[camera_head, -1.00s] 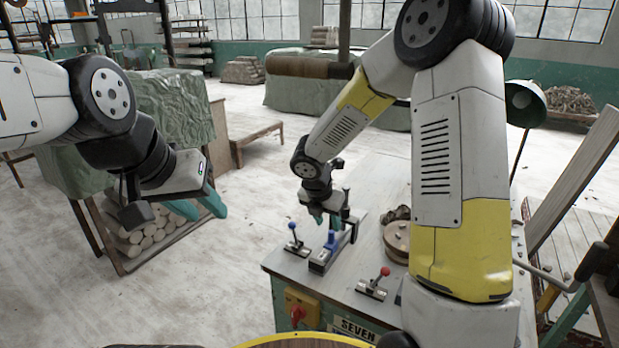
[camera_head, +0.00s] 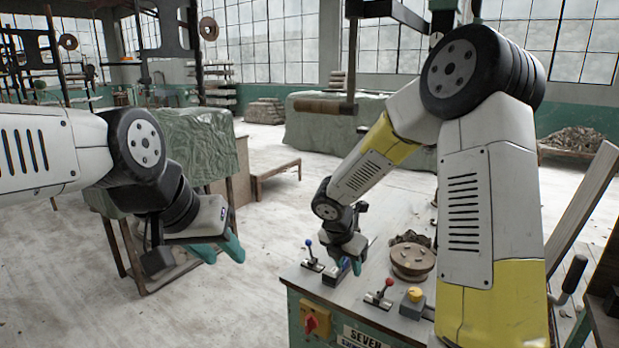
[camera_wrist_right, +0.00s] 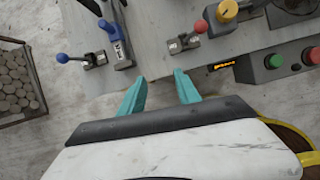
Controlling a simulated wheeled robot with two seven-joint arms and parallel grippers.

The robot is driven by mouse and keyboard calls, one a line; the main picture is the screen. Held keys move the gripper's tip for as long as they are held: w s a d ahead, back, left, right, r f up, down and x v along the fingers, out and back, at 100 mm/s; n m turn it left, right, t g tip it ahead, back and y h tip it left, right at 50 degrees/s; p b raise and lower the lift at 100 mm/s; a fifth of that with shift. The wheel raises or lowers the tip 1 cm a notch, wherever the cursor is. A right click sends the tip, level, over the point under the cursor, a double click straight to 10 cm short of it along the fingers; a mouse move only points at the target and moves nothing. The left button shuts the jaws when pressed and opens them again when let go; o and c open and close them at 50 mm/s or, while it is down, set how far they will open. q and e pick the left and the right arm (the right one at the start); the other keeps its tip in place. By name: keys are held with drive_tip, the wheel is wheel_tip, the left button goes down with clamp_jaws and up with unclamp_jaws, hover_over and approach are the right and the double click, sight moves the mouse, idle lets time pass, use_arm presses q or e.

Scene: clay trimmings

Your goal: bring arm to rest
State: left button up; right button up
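My left gripper (camera_head: 221,249), with teal fingers, hangs at the left in the head view, over open floor and clear of the bench. Its two fingers look a little apart and nothing shows between them. My right gripper (camera_head: 354,266) is low over the bench beside the blue-handled lever, partly hidden by its own wrist. In the right wrist view its teal fingers (camera_wrist_right: 160,88) are spread with nothing between them. The blue-handled lever (camera_wrist_right: 118,42) is beyond the left fingertip and appears apart from it.
The bench (camera_head: 345,308) carries a blue-ball lever (camera_head: 311,262), a red-ball lever (camera_head: 380,294), a yellow-knob box (camera_head: 413,303) and a round wooden wheel (camera_head: 412,262) with clay. A red rotary switch (camera_head: 311,323) is on its front.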

drive_tip(key=s+d+r+m, duration=0.3)
drive_tip(key=s+r+m, duration=0.2)
drive_tip(key=r+m, duration=0.2)
drive_tip(key=s+d+r+m, duration=0.3)
drive_tip(key=s+r+m, duration=0.2)
drive_tip(key=r+m, duration=0.1)
drive_tip(key=s+a+r+m+t+y, duration=0.1)
drive_tip(key=s+r+m+y, duration=0.3)
drive_tip(key=s+m, duration=0.9)
wheel_tip(320, 180, up, 3)
drive_tip(key=shift+s+a+r+m+t+y, duration=0.15)
drive_tip(key=shift+s+a+m+t+y, duration=0.2)
drive_tip(key=shift+m+t, duration=0.45)
use_arm(q)
drive_tip(key=shift+c, duration=0.5)
use_arm(e)
drive_tip(key=shift+w, duration=0.15)
